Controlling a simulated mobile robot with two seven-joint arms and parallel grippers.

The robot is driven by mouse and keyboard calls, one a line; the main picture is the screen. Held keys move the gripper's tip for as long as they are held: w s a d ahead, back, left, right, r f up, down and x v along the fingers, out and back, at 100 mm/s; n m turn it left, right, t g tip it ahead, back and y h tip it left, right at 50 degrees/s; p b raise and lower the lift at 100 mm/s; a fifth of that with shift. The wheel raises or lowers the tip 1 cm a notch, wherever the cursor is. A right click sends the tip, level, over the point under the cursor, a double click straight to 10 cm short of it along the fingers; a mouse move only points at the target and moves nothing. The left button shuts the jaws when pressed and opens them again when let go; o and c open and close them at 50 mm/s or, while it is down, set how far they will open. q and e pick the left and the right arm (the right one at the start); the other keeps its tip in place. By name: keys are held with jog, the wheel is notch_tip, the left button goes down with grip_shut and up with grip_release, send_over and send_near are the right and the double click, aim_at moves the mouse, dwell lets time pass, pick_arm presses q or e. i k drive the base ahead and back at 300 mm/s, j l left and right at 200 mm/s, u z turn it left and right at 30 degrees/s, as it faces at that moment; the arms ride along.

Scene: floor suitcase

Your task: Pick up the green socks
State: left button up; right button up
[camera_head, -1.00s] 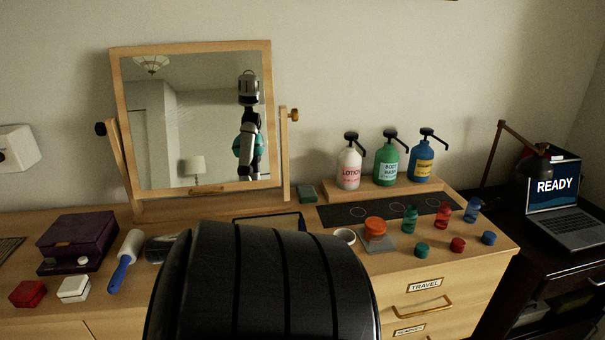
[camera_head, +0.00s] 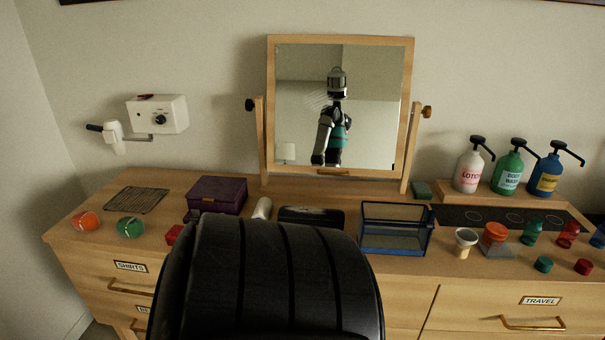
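A round green bundle (camera_head: 130,227), which looks like the rolled green socks, lies near the left front of the wooden dresser top. A white and red-orange bundle (camera_head: 86,221) of similar size lies just left of it, a small gap apart. Neither of my grippers is in direct view. A large black ribbed part, likely mine, fills the bottom middle and hides part of the dresser front and top. The mirror (camera_head: 338,105) reflects my upper body, too small to tell the grippers' state.
A dark wire rack (camera_head: 137,200) lies behind the bundles, and a purple box (camera_head: 216,194) stands to the right. A dryer (camera_head: 112,137) hangs on the wall. A blue-framed bin (camera_head: 396,238) and bottles stand right.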

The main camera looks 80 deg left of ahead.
aim_at(127, 227)
jog(key=u, duration=3.95)
